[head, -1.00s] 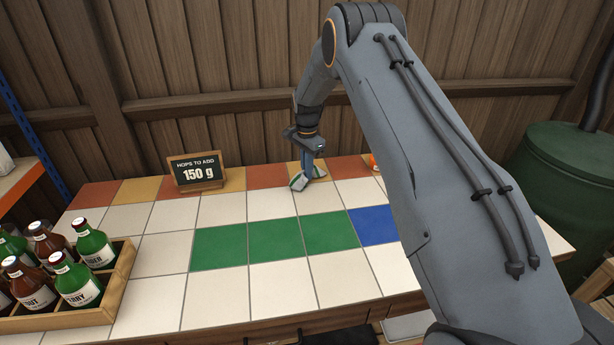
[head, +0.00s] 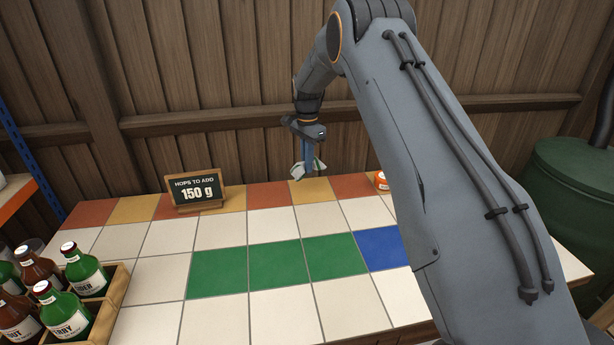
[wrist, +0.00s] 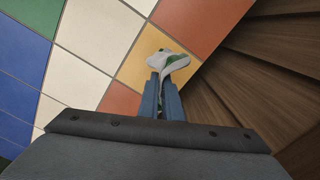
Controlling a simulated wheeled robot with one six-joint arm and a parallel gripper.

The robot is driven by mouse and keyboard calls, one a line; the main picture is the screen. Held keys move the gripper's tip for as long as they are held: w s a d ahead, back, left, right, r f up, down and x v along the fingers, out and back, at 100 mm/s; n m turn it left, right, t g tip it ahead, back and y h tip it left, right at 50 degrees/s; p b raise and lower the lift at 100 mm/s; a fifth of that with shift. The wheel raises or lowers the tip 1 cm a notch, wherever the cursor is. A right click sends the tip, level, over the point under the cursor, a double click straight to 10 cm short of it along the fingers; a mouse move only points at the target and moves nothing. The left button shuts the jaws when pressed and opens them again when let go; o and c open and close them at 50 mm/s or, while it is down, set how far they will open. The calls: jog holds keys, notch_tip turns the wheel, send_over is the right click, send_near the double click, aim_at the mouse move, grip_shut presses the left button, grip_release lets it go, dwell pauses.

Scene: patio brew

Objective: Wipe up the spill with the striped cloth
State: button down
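The striped cloth (head: 296,171) is white with green and hangs bunched at my fingertips near the back edge of the tiled counter (head: 270,305). My gripper (head: 307,168) points down, shut on the cloth, and seems to hold it a little above the back row of tiles. In the wrist view the cloth (wrist: 168,62) is pinched between the blue fingers of my gripper (wrist: 163,80), over a yellow tile. I see no spill on the visible tiles; my arm hides part of the right side.
A sign (head: 196,192) reading "HOPS TO ADD 150 g" stands at the back left. A wooden crate (head: 112,300) of bottles is at the front left. An orange container (head: 381,181) stands at the back, beside my arm. A wooden wall (head: 230,60) is behind the counter. The middle tiles are clear.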

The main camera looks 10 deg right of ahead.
jog(key=shift+r+p, duration=0.4)
jog(key=shift+r, duration=1.25)
jog(key=shift+s, duration=0.1)
